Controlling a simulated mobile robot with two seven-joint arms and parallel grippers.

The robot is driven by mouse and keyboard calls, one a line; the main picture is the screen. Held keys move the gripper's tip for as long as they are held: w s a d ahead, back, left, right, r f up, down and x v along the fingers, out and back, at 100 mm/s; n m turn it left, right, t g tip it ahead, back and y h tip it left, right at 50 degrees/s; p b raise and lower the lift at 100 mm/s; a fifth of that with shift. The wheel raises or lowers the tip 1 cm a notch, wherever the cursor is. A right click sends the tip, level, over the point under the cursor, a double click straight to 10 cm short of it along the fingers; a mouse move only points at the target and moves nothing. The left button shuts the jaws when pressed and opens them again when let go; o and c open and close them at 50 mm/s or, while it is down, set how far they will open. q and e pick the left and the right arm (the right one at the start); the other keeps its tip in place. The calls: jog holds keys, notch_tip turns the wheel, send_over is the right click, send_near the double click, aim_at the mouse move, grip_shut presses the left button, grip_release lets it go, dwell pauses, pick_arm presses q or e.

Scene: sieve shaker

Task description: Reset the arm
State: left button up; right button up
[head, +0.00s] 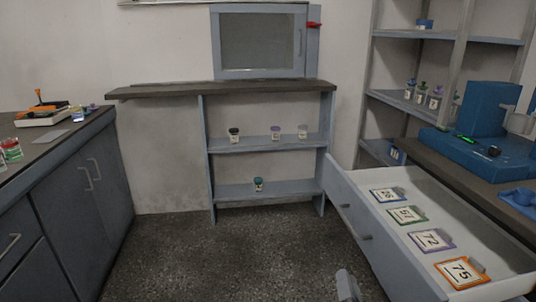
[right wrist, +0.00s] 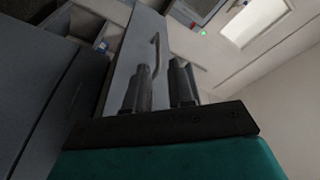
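My right gripper (head: 347,286) shows at the bottom edge of the head view, in front of the open drawer (head: 385,243). In the right wrist view its two dark fingers (right wrist: 163,82) stand apart with a gap between them, and nothing is held. A drawer front (right wrist: 125,55) with a bar handle (right wrist: 155,52) lies beyond the fingertips; I cannot tell how far off the handle is. My left gripper is not in view.
The open drawer holds several numbered frames, such as the orange one (head: 461,272). A blue device (head: 487,125) stands on the right counter. A shelf unit (head: 271,146) with small jars stands at the back. The left counter (head: 55,145) bears a scale (head: 42,116). The middle floor is clear.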

jog(key=s+a+f+n+g+y, duration=0.2)
jog(key=s+a+n+g+y, duration=0.15)
jog(key=s+n, duration=0.45)
jog(key=s+a+f+n+g+y, duration=0.25)
jog(key=s+n+g, duration=0.25)
jog(key=s, duration=0.4)
pick_arm(q)
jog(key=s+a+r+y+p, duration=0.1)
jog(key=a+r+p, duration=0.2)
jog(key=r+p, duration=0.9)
jog(key=p, duration=0.5)
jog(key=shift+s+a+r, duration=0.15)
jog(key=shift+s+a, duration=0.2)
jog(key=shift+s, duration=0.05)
pick_arm(e)
notch_tip(320, 180, up, 12)
jog(key=s+d+h, duration=0.2)
jog(key=s+d, duration=0.1)
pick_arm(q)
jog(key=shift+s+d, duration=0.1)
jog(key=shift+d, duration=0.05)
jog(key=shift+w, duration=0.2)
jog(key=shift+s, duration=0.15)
